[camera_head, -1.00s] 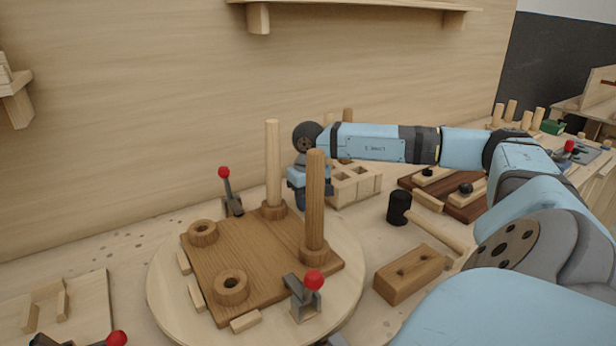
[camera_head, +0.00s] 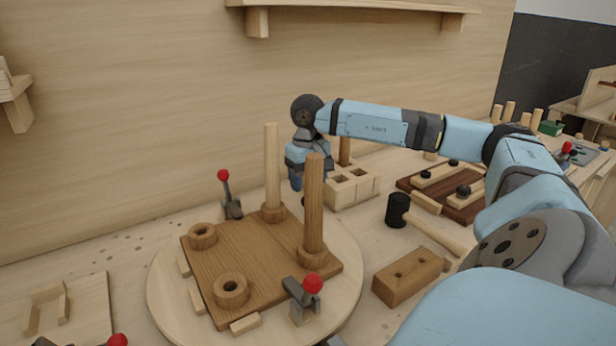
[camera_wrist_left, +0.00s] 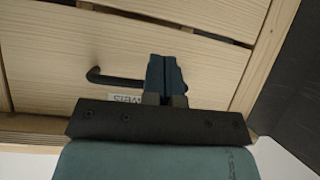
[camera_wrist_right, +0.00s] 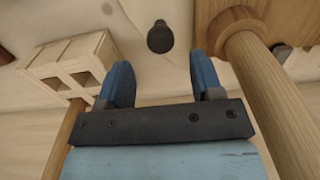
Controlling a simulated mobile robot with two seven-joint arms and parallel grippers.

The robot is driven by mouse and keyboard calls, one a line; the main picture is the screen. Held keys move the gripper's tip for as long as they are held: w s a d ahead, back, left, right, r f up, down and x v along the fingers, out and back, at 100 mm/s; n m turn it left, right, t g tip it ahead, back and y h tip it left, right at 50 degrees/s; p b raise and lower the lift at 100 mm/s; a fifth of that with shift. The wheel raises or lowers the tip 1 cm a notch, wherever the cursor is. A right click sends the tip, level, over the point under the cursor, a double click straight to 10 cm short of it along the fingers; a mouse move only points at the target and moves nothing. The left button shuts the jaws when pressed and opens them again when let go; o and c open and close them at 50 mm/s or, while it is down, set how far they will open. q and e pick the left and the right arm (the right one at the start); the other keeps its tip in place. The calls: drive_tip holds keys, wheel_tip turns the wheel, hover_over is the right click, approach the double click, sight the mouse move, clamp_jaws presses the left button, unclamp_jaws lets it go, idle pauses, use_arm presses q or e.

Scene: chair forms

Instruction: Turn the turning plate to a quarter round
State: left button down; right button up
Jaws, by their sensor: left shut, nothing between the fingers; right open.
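The turning plate (camera_head: 164,285) is a round light-wood disc on the bench. It carries a brown board (camera_head: 240,262) with two upright legs, a pale one (camera_head: 272,170) and a brown one (camera_head: 313,205), and two empty ring sockets. My right gripper (camera_head: 298,188) is above the plate's far right edge, partly hidden by the brown leg. In the right wrist view it is open (camera_wrist_right: 162,82), with a dark round knob (camera_wrist_right: 160,37) beyond its fingertips, apart from them.
Red-knobbed clamps (camera_head: 312,284) (camera_head: 224,176) stand at the board's near and far sides. A block with square holes (camera_head: 352,186) stands behind the plate. A mallet (camera_head: 398,210) and a brown block (camera_head: 408,278) lie to the right. A shelf (camera_head: 350,5) is above.

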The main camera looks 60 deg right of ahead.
use_arm(q)
drive_tip(key=shift+s+f+p, duration=0.1)
drive_tip(key=shift+p, duration=0.3)
use_arm(e)
wheel_tip(320, 180, up, 7)
use_arm(q)
drive_tip(key=shift+r, duration=0.3)
